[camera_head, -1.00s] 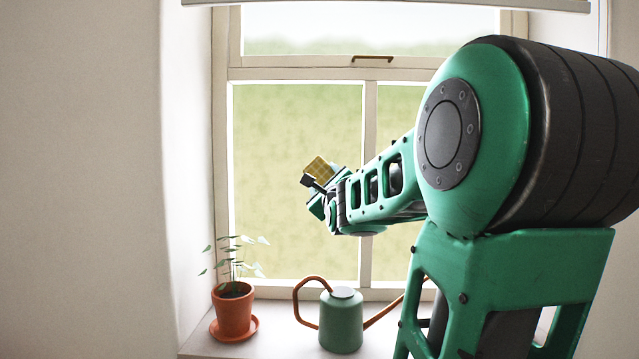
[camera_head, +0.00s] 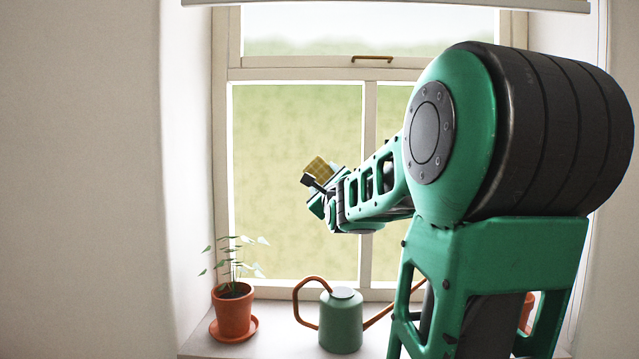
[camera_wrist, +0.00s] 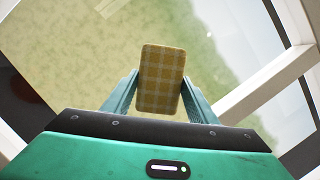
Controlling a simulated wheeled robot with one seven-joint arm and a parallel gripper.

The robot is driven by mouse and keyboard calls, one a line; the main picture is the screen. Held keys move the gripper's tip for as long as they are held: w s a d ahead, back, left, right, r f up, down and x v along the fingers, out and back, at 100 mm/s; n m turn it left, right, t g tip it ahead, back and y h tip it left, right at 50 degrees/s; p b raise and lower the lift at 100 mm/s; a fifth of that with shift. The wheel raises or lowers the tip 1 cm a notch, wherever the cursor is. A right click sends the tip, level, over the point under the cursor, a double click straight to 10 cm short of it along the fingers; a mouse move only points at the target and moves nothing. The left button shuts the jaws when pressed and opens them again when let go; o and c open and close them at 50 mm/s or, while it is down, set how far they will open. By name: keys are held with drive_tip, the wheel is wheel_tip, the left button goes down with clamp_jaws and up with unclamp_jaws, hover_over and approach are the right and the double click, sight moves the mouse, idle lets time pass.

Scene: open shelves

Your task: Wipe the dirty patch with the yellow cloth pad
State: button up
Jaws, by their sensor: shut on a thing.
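The yellow checked cloth pad (camera_wrist: 161,80) is held between the two fingers of my gripper (camera_wrist: 160,100) in the wrist view. In the head view my gripper (camera_head: 318,186) is in front of the left window pane, and the pad (camera_head: 320,169) shows at its tip. I cannot tell whether the pad touches the glass. The left window pane (camera_head: 290,130) looks mottled yellow-green. I cannot tell the dirty patch apart from the view through the glass.
A potted plant (camera_head: 233,311) on a saucer stands at the left of the sill. A green watering can (camera_head: 341,322) with a brown handle stands right of it, below my gripper. White window bars (camera_head: 369,180) frame the panes. A window handle (camera_head: 372,58) is above.

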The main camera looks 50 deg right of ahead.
drive_tip(key=shift+w+d, duration=0.15)
drive_tip(key=shift+d, duration=0.05)
drive_tip(key=shift+s+d, duration=1.25)
drive_tip(key=shift+s, duration=0.3)
drive_tip(key=shift+w+a, duration=0.45)
drive_tip(key=shift+w, duration=0.2)
drive_tip(key=shift+w+a, duration=0.4)
drive_tip(key=shift+w, duration=0.2)
drive_tip(key=shift+w+a, duration=0.4)
drive_tip(key=shift+w, duration=0.05)
drive_tip(key=shift+c, duration=0.5)
drive_tip(key=shift+w+a, duration=0.1)
drive_tip(key=shift+a+r+v, duration=0.1)
drive_tip(key=shift+r+v, duration=0.1)
drive_tip(key=shift+v, duration=0.75)
drive_tip(key=shift+a+r+v, duration=0.15)
drive_tip(key=shift+v, duration=0.8)
drive_tip(key=shift+a+r+v, duration=0.1)
drive_tip(key=shift+r+v, duration=0.1)
drive_tip(key=shift+v, duration=0.7)
drive_tip(key=shift+a, duration=0.1)
